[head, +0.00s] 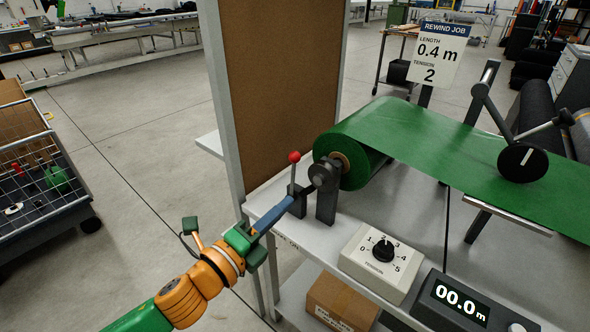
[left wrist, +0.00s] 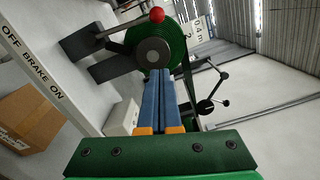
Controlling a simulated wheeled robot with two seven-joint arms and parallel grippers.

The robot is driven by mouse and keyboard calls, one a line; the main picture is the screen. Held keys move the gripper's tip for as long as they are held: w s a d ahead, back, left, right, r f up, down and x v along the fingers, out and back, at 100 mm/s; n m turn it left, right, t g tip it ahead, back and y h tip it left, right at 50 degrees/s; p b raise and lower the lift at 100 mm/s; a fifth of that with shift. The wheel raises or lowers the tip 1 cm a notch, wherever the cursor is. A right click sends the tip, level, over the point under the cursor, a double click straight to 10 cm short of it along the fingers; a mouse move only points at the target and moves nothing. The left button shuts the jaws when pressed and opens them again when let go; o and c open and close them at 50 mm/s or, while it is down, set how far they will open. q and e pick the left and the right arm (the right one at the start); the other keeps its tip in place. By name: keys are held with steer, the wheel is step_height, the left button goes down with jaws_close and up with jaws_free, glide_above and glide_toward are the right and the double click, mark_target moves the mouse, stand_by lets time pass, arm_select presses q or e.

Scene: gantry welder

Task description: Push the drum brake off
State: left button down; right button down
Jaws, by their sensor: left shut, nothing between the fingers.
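The brake lever (head: 293,177) is a thin grey rod with a red knob (head: 294,157), standing upright from a dark block beside the drum's bearing stand (head: 326,200). The red knob (left wrist: 157,15) also shows at the top of the left wrist view. The drum (head: 352,160) carries a green web. My left gripper (head: 289,201) is shut and empty, its blue fingertips close to the lever's lower part; I cannot tell if they touch. In the left wrist view the fingers (left wrist: 164,72) point toward the drum's end. My right gripper is not in view.
An "OFF BRAKE ON" label (left wrist: 32,68) runs along the bench edge. A tension dial box (head: 380,262) and a length display (head: 460,300) stand nearby on the bench. A brown panel (head: 280,80) rises behind the lever. A cardboard box (head: 340,302) sits below.

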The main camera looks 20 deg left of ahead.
mark_target(293, 175)
arm_select(q)
steer(key=p+x, duration=0.1)
steer(key=x, duration=0.6)
steer(key=shift+w+d+r, duration=0.1)
steer(key=shift+w+r, duration=0.05)
steer(key=shift+w, duration=0.2)
steer(key=w+a+p, duration=0.1)
steer(key=w+a, duration=0.1)
steer(key=a, duration=0.1)
steer(key=shift+w+r+p, duration=0.25)
steer(key=shift+r+p, duration=0.1)
steer(key=shift+r, duration=0.05)
steer(key=shift+a, duration=0.1)
